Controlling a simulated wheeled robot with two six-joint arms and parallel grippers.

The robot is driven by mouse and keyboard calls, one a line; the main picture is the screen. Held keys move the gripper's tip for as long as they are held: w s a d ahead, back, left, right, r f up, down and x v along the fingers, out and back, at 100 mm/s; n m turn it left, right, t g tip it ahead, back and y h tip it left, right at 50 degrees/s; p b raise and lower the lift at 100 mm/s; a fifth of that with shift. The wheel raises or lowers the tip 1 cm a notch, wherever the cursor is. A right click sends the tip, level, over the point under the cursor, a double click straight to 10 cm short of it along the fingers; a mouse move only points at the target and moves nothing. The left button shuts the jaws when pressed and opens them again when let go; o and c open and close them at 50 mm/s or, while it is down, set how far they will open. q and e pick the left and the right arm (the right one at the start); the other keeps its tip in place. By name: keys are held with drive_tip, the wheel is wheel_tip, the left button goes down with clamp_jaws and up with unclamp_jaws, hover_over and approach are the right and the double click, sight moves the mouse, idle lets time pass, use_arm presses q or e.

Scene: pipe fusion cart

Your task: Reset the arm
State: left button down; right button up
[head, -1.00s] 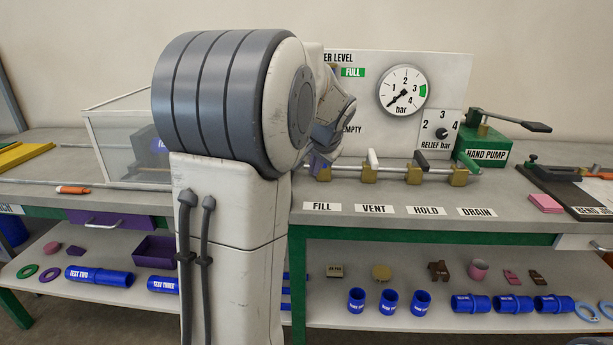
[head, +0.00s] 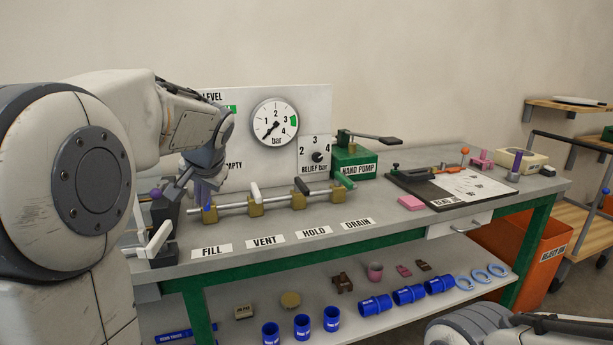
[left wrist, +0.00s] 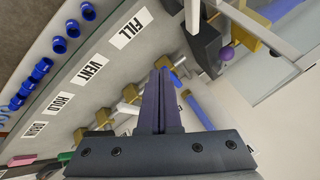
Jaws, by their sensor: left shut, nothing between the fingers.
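My left gripper (head: 199,190) is at the left end of the valve pipe on the bench, pointing down, partly hidden by my wrist. In the left wrist view its dark purple fingers (left wrist: 162,85) are together with nothing between them. The valve row (head: 270,203) has brass bodies; a blue handle (head: 208,213) shows close to the gripper, and I cannot tell whether they touch. The vent handle (head: 255,191) is white. My right gripper is out of view; part of my other arm shows at the bottom right.
The gauge panel (head: 318,110) stands behind the valves. The green hand pump (head: 353,163) and a black board (head: 455,190) are to the right. An orange bin (head: 540,250) stands past the bench's right end.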

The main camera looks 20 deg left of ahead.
use_arm(q)
drive_tip(key=s+d+f+m+g+h, duration=0.15)
drive_tip(key=s+d+f, duration=0.3)
drive_tip(key=d, duration=0.75)
drive_tip(key=s+d+f+m+h, duration=0.3)
drive_tip(key=s+d+f, duration=0.15)
drive_tip(key=d, duration=0.75)
drive_tip(key=s+d+f+m+g+h, duration=0.15)
drive_tip(key=s+d+f, duration=0.3)
drive_tip(key=s, duration=0.45)
drive_tip(key=s+d+f+m+g+h, duration=0.15)
drive_tip(key=s+d+f, duration=0.3)
drive_tip(key=s, duration=0.55)
wheel_tip(320, 180, up, 15)
drive_tip(key=p, duration=1.4)
drive_tip(key=shift+w+d+y, duration=0.2)
drive_tip(key=shift+w+y, duration=0.25)
drive_tip(key=c, duration=1.2)
unclamp_jaws()
drive_tip(key=shift+r+m, duration=0.15)
drive_tip(key=shift+m, duration=0.1)
drive_tip(key=o, duration=0.4)
drive_tip(key=shift+d, duration=0.1)
